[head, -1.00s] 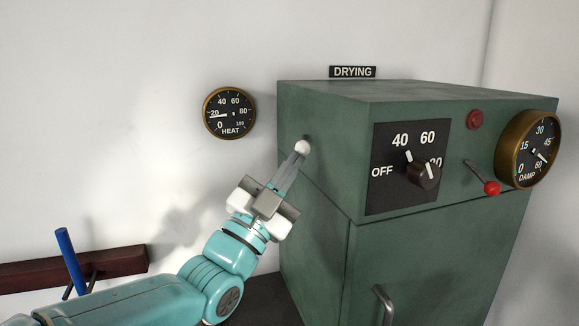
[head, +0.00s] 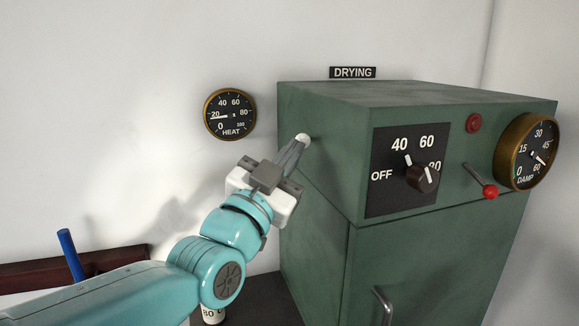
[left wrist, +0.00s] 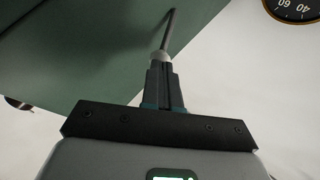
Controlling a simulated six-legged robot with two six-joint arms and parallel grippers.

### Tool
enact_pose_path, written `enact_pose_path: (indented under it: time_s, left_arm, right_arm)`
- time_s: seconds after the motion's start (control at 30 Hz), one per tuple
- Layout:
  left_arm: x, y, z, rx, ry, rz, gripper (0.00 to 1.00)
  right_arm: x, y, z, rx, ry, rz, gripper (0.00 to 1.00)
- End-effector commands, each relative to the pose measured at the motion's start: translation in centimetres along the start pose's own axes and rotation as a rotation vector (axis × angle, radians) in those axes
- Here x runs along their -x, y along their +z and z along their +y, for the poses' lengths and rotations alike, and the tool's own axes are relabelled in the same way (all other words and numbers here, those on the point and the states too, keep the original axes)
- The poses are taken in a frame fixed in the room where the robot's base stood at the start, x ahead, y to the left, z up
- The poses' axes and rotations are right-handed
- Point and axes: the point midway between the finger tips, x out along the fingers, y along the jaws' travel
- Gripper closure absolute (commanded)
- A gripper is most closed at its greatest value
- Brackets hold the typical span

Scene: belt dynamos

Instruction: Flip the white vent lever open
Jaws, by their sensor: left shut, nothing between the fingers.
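The vent lever shows as a white ball knob (head: 303,138) at the left side of the green drying cabinet (head: 320,185), near its top. In the left wrist view its thin rod (left wrist: 170,28) runs from the cabinet wall down to the fingertips. My left gripper (head: 299,146) is shut with nothing between its fingers. Its tips are at the knob and seem to touch it from below; the fingers (left wrist: 160,66) hide part of the knob in the left wrist view. My right gripper is not in view.
The cabinet front carries a black dial knob (head: 422,178), a red-tipped lever (head: 490,191) and a damp gauge (head: 527,152). A heat gauge (head: 230,114) hangs on the wall. A blue handle (head: 70,254) stands at the lower left. A white labelled object (head: 212,315) is partly behind my arm.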

Motion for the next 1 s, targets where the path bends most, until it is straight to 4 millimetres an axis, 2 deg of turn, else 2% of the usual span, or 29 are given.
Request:
enact_pose_path:
  time_s: [0.03,0.1,0.33,0.43,0.77,1.0]
  left_arm:
    - [-0.4,-1.1,-0.4,0.03,0.001,-0.027,1.0]
    - [-0.8,-1.7,-0.7,0.077,0.001,-0.076,1.0]
    - [-1.9,-3.1,-1.7,0.229,0.002,-0.235,1.0]
    - [-2.3,-3.3,-2.1,0.233,0.001,-0.245,1.0]
    - [-3.8,-4.0,-3.6,0.232,0.0,-0.243,1.0]
    - [-3.7,-3.9,-3.5,0.232,0.001,-0.243,1.0]
  right_arm:
    - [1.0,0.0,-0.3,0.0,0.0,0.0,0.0]
    - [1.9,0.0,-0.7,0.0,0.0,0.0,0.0]
    - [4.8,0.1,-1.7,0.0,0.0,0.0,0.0]
    - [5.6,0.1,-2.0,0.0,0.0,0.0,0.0]
    - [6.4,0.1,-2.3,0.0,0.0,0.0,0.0]
    - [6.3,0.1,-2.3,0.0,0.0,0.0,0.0]
